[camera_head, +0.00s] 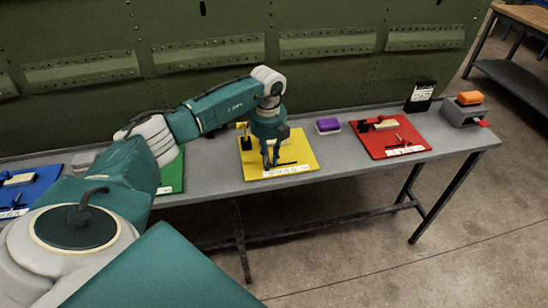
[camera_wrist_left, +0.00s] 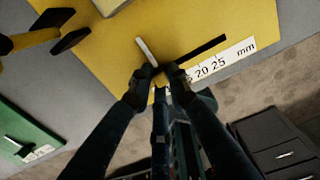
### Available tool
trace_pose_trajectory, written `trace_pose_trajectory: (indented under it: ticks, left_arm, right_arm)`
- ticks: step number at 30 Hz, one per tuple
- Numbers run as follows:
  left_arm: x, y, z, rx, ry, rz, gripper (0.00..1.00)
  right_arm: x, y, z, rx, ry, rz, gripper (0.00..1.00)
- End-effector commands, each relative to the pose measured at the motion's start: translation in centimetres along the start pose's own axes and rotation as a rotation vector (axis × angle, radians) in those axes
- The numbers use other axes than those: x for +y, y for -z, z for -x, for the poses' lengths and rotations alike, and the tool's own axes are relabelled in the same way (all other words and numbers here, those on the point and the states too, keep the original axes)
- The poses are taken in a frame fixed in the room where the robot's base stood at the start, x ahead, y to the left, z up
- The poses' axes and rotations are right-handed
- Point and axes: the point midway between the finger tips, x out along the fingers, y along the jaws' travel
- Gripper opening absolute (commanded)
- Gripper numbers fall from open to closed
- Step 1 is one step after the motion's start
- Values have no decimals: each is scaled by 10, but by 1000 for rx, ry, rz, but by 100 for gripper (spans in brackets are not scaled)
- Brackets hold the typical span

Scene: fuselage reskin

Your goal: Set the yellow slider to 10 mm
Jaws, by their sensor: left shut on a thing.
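The yellow board (camera_head: 302,150) lies on the bench; it fills the upper part of the left wrist view (camera_wrist_left: 250,15). My left gripper (camera_head: 271,164) points down over its front part. In the left wrist view its fingertips (camera_wrist_left: 158,75) are shut on the slider (camera_wrist_left: 146,50), which shows as a thin pale bar standing out between them. A black slot (camera_wrist_left: 206,47) runs to the right of the fingers. The white scale (camera_wrist_left: 222,61) shows 20, 25 and mm; its lower numbers are hidden by the fingers. The slider's exact reading cannot be seen. My right gripper is not in view.
A yellow-and-black tool-like part (camera_wrist_left: 60,30) stands left of the slot. A red board (camera_head: 400,135), a purple block (camera_head: 328,126), a green board (camera_head: 175,177) and a blue board (camera_head: 35,188) are along the bench (camera_head: 350,170). The green fuselage wall (camera_head: 330,75) stands behind.

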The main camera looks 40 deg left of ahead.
Motion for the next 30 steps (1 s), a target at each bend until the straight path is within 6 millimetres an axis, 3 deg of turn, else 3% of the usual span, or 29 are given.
trace_pose_trajectory:
  ticks: [2, 3, 5, 6, 17, 30]
  left_arm:
    - [2, -1, 0, -1, -5, 4, 0]
    - [2, -1, 0, -1, -5, 4, 21]
    - [2, -1, 0, -1, -5, 4, 33]
    - [2, -1, 0, -1, -5, 4, 34]
    - [0, -1, 6, -2, -2, 2, 34]
    - [1, -1, 91, -3, 1, 3, 34]
  right_arm:
    - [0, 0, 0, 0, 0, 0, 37]
    - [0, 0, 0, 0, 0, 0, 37]
    - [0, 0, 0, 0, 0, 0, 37]
    - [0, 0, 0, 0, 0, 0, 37]
    - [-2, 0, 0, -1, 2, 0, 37]
    - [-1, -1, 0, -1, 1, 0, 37]
